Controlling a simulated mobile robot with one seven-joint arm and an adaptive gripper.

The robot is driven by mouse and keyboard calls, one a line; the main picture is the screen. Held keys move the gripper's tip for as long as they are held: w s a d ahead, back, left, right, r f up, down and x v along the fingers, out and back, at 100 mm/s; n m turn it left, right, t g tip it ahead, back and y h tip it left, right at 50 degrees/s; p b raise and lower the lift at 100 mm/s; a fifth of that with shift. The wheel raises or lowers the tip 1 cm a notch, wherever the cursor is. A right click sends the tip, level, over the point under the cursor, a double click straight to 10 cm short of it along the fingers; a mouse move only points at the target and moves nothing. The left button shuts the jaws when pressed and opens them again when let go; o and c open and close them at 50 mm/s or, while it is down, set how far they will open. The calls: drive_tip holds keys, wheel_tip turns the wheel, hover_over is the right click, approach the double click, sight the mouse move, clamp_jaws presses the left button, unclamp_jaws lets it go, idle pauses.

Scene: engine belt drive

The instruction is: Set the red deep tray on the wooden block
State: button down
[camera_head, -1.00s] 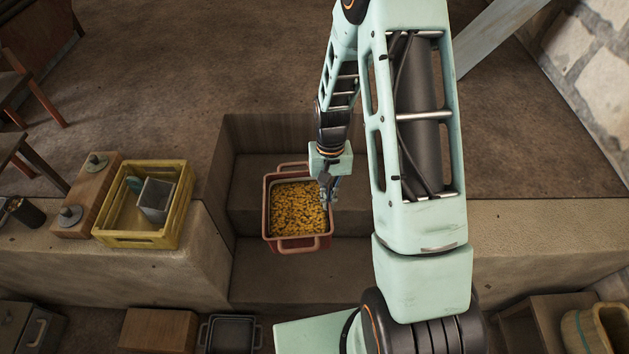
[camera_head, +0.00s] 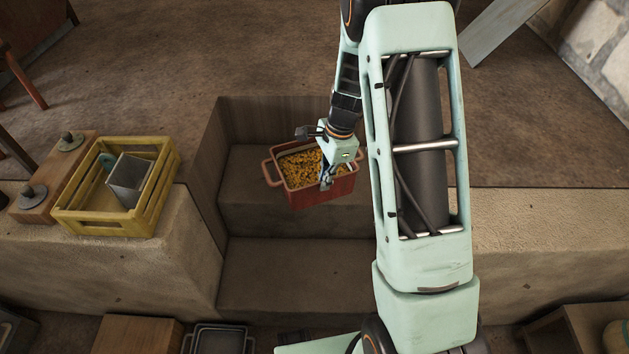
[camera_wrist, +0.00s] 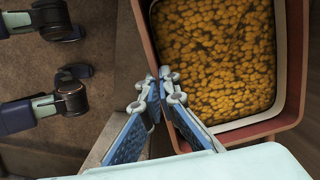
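The red deep tray (camera_head: 322,190) is filled with small yellow pieces and has a handle at each end. In the head view it is over the upper step of the recess, turned at an angle. My gripper (camera_head: 327,180) is at its near right side. In the wrist view my gripper (camera_wrist: 165,88) has its fingers on either side of the tray's wall (camera_wrist: 148,45), closed on it. A plain brown wooden block (camera_head: 138,335) is at the bottom left, partly cut off by the frame edge. Whether the tray touches the step is hard to tell.
A yellow crate (camera_head: 150,200) with a grey box (camera_head: 130,178) stands on the left ledge, beside a wooden board with round metal knobs (camera_head: 35,195). A dark metal tray (camera_head: 222,340) is next to the wooden block. The lower step (camera_head: 285,275) is bare.

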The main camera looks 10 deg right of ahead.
sight(341, 170)
drive_tip(key=m+b, duration=0.1)
drive_tip(key=w+f+m+b, duration=0.2)
drive_tip(key=shift+w+a+f+t, duration=0.15)
drive_tip(key=shift+a+f+t, duration=0.05)
drive_tip(key=shift+a+t, duration=0.1)
drive_tip(key=shift+w+f+m+b, duration=0.15)
drive_tip(key=shift+w+m+b, duration=0.3)
drive_tip(key=shift+m+b, duration=0.35)
drive_tip(key=w+d+f, duration=0.1)
drive_tip(key=w+d, duration=0.1)
drive_tip(key=w+d+f+b, duration=0.1)
drive_tip(key=w+d, duration=0.1)
drive_tip(key=w+d+f+b, duration=0.1)
drive_tip(key=w+d+f, duration=0.1)
drive_tip(key=shift+w, duration=0.3)
drive_tip(key=w+d+f+b, duration=0.2)
drive_tip(key=w+d+f, duration=0.1)
drive_tip(key=f, duration=0.5)
drive_tip(key=shift+w+d+f+b, duration=0.15)
drive_tip(key=shift+w+f+b, duration=0.15)
drive_tip(key=shift+w+f, duration=0.15)
